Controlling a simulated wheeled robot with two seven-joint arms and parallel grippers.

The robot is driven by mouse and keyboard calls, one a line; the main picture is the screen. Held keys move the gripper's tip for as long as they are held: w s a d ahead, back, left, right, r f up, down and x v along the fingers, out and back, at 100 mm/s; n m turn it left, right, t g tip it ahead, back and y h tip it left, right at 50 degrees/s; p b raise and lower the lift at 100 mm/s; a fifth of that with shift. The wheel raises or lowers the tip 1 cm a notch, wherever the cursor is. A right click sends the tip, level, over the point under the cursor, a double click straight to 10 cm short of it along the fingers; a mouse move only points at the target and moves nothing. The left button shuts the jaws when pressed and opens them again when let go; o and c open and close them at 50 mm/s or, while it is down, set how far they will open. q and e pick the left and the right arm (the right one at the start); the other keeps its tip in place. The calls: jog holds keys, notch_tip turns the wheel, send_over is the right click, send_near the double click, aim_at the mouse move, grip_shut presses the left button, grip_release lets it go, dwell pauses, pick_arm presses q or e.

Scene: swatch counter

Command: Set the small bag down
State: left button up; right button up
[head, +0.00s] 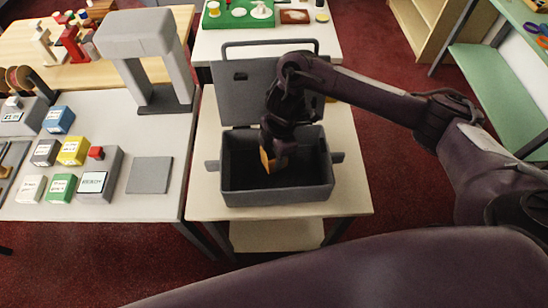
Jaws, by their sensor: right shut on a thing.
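My right gripper (274,152) points down into an open grey box (275,197) on a small table. It is shut on a small orange-tan item, the small bag (267,160), which shows only in part beside the dark fingers. The bag is within the box's opening, over its dark inside. I cannot tell whether it touches the bottom. My left gripper is not in view.
The box's raised lid (238,98) stands behind my right gripper. A counter (150,218) at left holds several labelled blocks, a grey square pad (150,174) and a grey arch-shaped stand (150,50). Green shelves (490,90) are at right.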

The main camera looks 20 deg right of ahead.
jog(key=shift+f, duration=0.8)
jog(key=shift+f, duration=0.15)
jog(key=o, duration=0.9)
jog(key=shift+o, duration=0.2)
jog(key=shift+r, duration=0.45)
notch_tip(320, 180, up, 11)
jog(key=d+p, duration=0.1)
jog(key=p, duration=0.1)
jog(key=shift+d+r+p, duration=0.2)
jog(key=shift+d+p, duration=0.1)
jog(key=shift+d, duration=0.1)
